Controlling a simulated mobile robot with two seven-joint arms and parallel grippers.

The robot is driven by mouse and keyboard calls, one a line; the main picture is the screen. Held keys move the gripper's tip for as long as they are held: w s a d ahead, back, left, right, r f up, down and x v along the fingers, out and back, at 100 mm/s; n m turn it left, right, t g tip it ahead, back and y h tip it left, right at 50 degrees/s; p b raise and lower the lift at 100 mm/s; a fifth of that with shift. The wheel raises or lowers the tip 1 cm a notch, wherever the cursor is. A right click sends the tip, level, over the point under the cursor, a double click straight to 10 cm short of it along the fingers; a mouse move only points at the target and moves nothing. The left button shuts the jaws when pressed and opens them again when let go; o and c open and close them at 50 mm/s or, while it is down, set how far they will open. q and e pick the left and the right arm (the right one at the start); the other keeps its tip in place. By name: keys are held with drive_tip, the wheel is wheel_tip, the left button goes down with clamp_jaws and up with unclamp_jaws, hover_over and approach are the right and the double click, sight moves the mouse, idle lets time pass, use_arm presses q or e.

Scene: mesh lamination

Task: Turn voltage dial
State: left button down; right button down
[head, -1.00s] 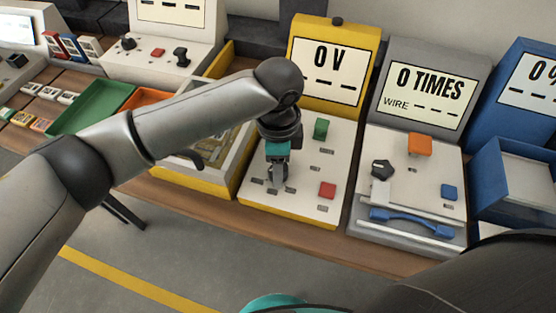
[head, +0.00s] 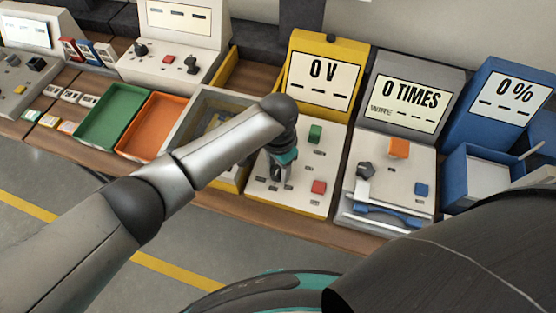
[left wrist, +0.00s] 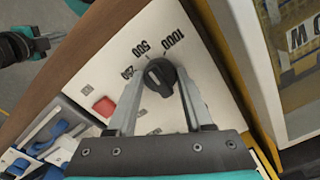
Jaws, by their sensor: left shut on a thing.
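The voltage dial (left wrist: 160,76) is a black round knob on the white panel of the yellow voltage machine (head: 318,205). Printed marks 250, 500 and 1000 curve around it in the left wrist view. The voltage screen (head: 323,72) reads 0 V. My left gripper (head: 279,178) reaches down onto the panel. In the left wrist view its two fingers (left wrist: 163,88) stand on either side of the dial and are shut on it. In the head view the gripper hides the dial. My right gripper (left wrist: 38,43) shows small at the upper left of the left wrist view, away from the panel.
The panel also has a green button (head: 315,134) and a red button (head: 319,187). A grey machine (head: 392,180) with a 0 TIMES screen stands right of it. An open grey and yellow box stands left, then an orange tray (head: 156,124) and a green tray (head: 110,117).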

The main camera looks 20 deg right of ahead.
sight(279, 169)
use_arm(q)
drive_tip(key=shift+n+p, duration=0.3)
drive_tip(key=shift+n, duration=0.1)
drive_tip(key=shift+c, duration=1.5)
unclamp_jaws()
wheel_tip(279, 169, up, 15)
drive_tip(key=p, duration=0.2)
drive_tip(key=shift+r, duration=0.15)
